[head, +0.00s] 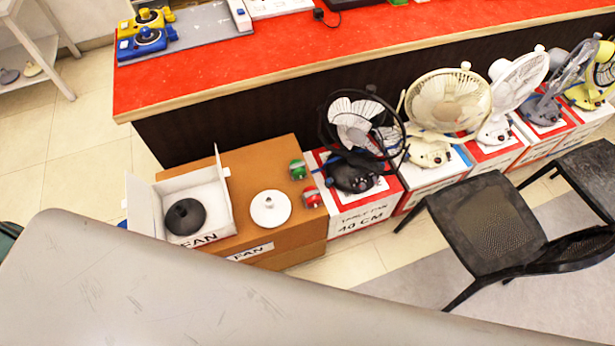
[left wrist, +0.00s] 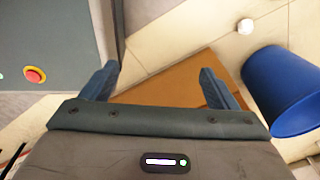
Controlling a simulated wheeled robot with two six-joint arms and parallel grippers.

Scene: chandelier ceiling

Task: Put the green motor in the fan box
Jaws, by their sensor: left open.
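The green motor (head: 297,169) is a small green and white piece on the brown carton (head: 265,155), near its right edge. The open white fan box (head: 222,212), marked FAN, stands at the carton's left with its flaps up. A black round base (head: 185,217) lies inside it. My left gripper (left wrist: 158,70) is open and empty in the left wrist view, above the floor and a brown surface. It does not show in the head view. My right gripper is in neither view.
A red and white motor (head: 312,197) and a white round base (head: 270,209) share the carton top. Several fans on boxes stand to the right, by a black chair (head: 485,225). A red counter (head: 250,45) runs behind. A blue bin (left wrist: 280,90) stands right of my left gripper.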

